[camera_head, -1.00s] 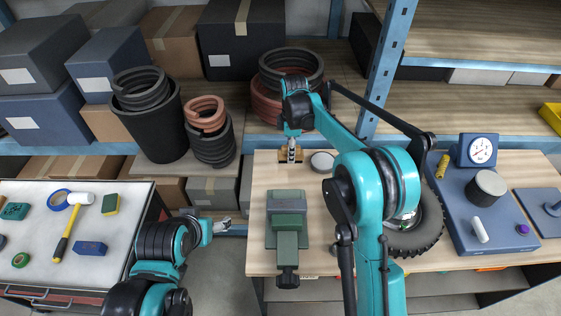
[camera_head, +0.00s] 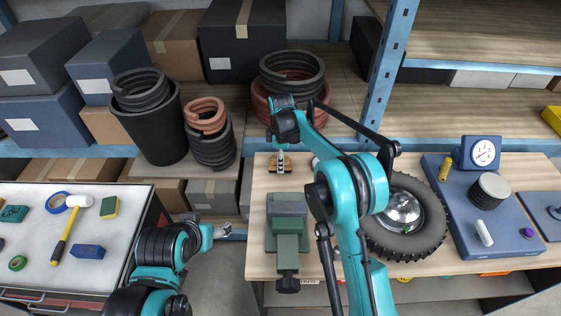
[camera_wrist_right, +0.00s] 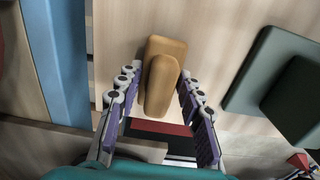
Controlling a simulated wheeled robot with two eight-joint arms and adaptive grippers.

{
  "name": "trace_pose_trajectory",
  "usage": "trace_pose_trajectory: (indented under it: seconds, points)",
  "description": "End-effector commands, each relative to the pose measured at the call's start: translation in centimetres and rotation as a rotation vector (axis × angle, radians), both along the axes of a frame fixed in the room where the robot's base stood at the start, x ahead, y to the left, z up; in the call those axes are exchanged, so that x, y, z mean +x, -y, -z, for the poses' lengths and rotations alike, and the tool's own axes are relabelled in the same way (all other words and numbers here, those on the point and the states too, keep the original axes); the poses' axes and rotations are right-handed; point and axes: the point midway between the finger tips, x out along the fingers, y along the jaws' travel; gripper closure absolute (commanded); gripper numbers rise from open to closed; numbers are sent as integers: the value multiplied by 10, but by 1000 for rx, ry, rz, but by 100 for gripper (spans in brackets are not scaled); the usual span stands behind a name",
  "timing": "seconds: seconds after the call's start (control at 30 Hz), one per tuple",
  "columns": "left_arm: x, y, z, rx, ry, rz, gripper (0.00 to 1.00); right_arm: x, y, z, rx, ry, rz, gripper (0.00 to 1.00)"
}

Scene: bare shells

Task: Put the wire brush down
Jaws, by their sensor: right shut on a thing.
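The wire brush has a tan wooden body (camera_wrist_right: 163,75), seen from above in the right wrist view between the two fingers of my right gripper (camera_wrist_right: 155,108). In the head view the right gripper (camera_head: 281,160) points down at the back left of the wooden workbench (camera_head: 262,185), with the brush (camera_head: 288,166) at its tips. The gripper is shut on the brush. The bristles are hidden, and I cannot tell if the brush touches the bench top. My left gripper (camera_head: 222,230) is low in the gap between the two tables, away from the brush; its jaws are too small to read.
A green vise (camera_head: 287,230) stands just in front of the brush. A wheel (camera_head: 405,225) and a blue tray with a dial gauge (camera_head: 482,153) lie to the right. A blue shelf post (camera_head: 384,75) rises behind. The left table (camera_head: 40,240) holds a mallet (camera_head: 70,230) and small items.

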Motion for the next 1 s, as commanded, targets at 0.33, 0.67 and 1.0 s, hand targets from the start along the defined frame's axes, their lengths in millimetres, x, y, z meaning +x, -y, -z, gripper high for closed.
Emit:
trace_pose_trajectory:
  seconds: [0.33, 0.67, 1.0]
  points:
    - [0, 0, 1, 0, 0, 0, 30, 0, 0, 2, 0, 0, 0, 42]
    - [0, 0, -7, 0, 0, 0, 30, 0, 0, -28, 0, 0, 0, 42]
    - [0, 0, -19, 0, 0, 0, 30, 0, 1, -100, 0, 0, 0, 42]
